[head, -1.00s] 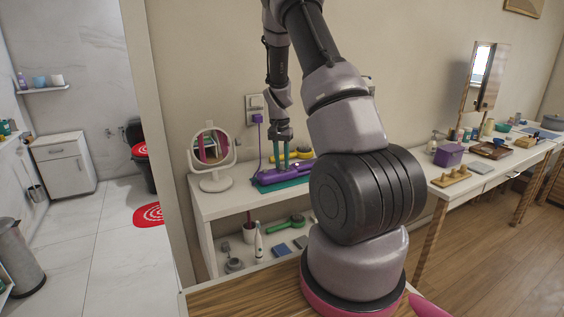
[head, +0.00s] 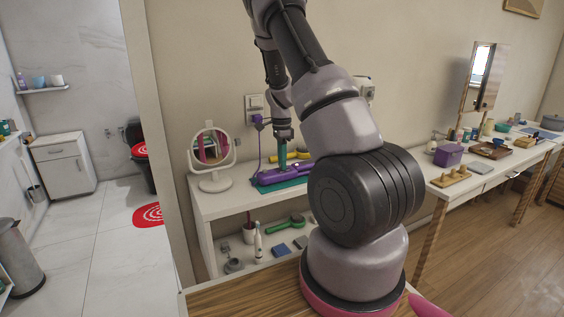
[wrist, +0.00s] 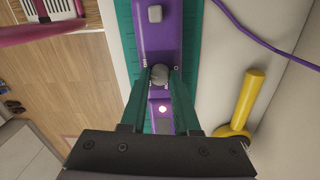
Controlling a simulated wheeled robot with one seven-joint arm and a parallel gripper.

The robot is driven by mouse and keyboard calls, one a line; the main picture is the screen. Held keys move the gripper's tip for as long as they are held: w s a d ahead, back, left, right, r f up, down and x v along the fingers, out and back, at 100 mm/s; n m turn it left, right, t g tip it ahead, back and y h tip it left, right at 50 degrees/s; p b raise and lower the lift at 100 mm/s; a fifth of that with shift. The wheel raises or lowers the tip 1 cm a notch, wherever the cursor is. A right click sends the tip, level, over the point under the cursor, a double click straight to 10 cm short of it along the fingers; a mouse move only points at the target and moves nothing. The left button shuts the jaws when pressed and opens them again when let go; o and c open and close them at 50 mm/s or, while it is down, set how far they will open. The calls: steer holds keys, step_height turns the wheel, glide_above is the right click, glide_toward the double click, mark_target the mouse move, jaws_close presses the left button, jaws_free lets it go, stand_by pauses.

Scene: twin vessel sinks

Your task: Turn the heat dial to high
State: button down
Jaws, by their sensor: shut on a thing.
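The purple appliance (head: 300,170) lies on a teal mat (head: 265,188) on the white table. In the wrist view the purple appliance (wrist: 154,42) carries a round grey dial (wrist: 159,73) with small pale marks around it. A pinkish light (wrist: 163,109) glows below the dial, and a grey square button (wrist: 155,14) sits above it. My gripper (wrist: 160,80) is shut on the dial, one teal finger on each side. In the head view my gripper (head: 282,165) reaches down onto the appliance, and the dial is hidden there. I cannot read the dial's setting.
A yellow-handled tool (wrist: 248,103) lies right of the mat in the wrist view. A purple cord (wrist: 262,38) runs off the appliance side. A round mirror (head: 211,150) stands left on the table. A lower shelf holds a green brush (head: 285,223) and small items.

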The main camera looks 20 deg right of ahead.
steer(key=shift+m, duration=1)
steer(key=c, duration=0.6)
jaws_free()
steer(key=shift+c, duration=0.2)
step_height(320, 180, up, 11)
steer(key=shift+w+d+f, duration=0.15)
steer(key=shift+w, duration=0.1)
